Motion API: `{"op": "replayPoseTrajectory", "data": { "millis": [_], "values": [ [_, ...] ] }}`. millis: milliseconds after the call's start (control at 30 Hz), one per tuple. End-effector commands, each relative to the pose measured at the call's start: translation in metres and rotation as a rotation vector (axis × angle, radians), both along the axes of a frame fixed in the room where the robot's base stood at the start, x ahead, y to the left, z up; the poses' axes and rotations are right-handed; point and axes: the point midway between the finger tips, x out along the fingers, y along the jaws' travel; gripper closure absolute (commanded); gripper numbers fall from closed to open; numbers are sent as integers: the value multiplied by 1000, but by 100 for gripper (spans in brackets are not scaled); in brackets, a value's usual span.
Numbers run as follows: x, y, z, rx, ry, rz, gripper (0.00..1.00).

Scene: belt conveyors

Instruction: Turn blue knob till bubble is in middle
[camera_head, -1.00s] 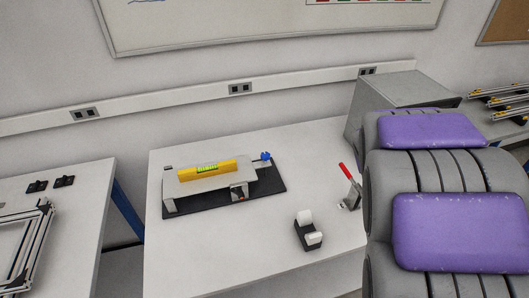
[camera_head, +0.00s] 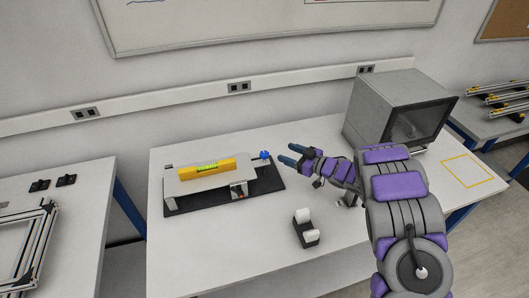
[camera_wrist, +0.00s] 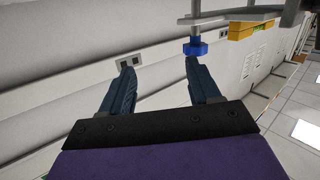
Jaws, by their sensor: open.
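The blue knob (camera_head: 264,155) sits at the right end of the levelling fixture (camera_head: 255,181), a grey plate on a black base on the white table. In the wrist view the knob (camera_wrist: 196,47) shows just past the tip of the right-hand finger. A yellow spirit level (camera_head: 207,167) lies on the grey plate; its green vial faces the head camera, but the bubble is too small to place. My gripper (camera_head: 289,154) is open and empty, to the right of the knob and apart from it. The wrist view also shows my gripper (camera_wrist: 160,72) with its fingers spread.
A black holder with white rolls (camera_head: 306,228) stands at the table's front. A grey box-shaped machine (camera_head: 390,100) is at the back right. The wall with its socket rail (camera_head: 239,88) is behind. The front left of the table is clear.

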Motion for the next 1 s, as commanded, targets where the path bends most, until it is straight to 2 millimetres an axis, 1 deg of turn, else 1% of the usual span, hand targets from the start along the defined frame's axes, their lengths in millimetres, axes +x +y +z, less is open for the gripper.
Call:
{"op": "replayPoseTrajectory", "data": {
  "millis": [33,100,200,267,367,600,733,867,1000],
  "values": [
    [-8,7,-5,45,4,40,38],
    [-18,17,-5,98,0,92,38],
    [-26,24,-4,142,-2,134,38],
    [-27,28,-4,153,-3,146,38],
    [-25,37,-4,157,-4,152,38],
    [-7,68,-6,153,-2,150,38],
    [0,82,-6,154,-2,149,38],
    [6,89,-5,154,-1,147,38],
    [7,92,-5,154,-1,145,38]
  ]
}}
